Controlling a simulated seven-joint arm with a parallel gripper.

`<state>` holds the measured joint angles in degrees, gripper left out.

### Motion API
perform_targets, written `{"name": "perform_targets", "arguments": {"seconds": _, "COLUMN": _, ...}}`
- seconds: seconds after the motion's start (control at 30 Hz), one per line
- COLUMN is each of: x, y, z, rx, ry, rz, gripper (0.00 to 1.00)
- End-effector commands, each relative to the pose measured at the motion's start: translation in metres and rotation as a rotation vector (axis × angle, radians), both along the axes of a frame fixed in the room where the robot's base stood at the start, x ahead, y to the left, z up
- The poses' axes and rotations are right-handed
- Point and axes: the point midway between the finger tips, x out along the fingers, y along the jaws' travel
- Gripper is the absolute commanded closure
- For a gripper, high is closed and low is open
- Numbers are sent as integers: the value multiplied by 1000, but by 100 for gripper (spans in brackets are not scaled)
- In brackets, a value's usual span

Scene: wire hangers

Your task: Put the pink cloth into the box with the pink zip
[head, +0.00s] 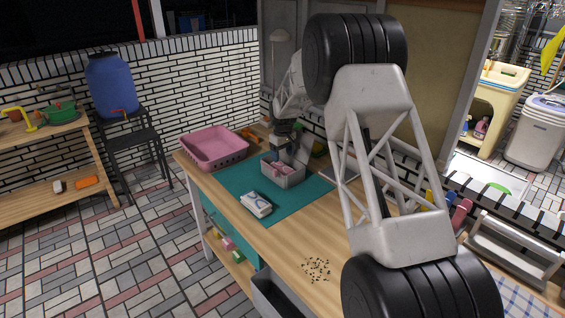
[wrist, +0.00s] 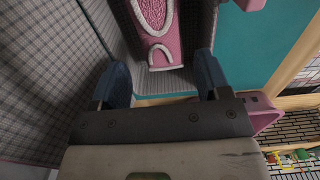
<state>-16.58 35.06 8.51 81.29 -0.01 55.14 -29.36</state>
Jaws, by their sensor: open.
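A small grey box (head: 291,179) stands on the teal mat (head: 235,183), and its grey lining (wrist: 178,82) fills much of the wrist view. Inside lies a pink piece with thick white cord-like edging (wrist: 160,20); pink also shows inside the box in the head view (head: 281,168). I cannot tell whether this is the cloth or the zip item. My gripper (head: 283,152) is over the box, pointing down. In the wrist view its two blue fingers (wrist: 161,68) are spread apart at the box's end, with nothing visibly held between them.
A pink basket (head: 215,147) stands at the table's far left corner; its edge shows in the wrist view (wrist: 262,112). A white-and-blue pack (head: 256,204) lies on the mat's front part. Dark crumbs (head: 317,269) lie on the wooden tabletop nearer me. Mat left of the box is clear.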

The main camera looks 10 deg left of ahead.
Motion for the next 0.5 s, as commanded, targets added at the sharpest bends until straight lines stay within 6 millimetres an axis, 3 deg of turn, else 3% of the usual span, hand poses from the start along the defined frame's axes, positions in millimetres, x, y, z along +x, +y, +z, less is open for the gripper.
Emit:
{"name": "perform_targets", "arguments": {"seconds": 0.3, "x": 0, "y": 0, "z": 51, "rx": 0, "ry": -1, "rz": 0, "gripper": 30}}
{"name": "perform_targets", "arguments": {"seconds": 0.5, "x": 0, "y": 0, "z": 68, "rx": 0, "ry": 0, "rz": 0, "gripper": 30}}
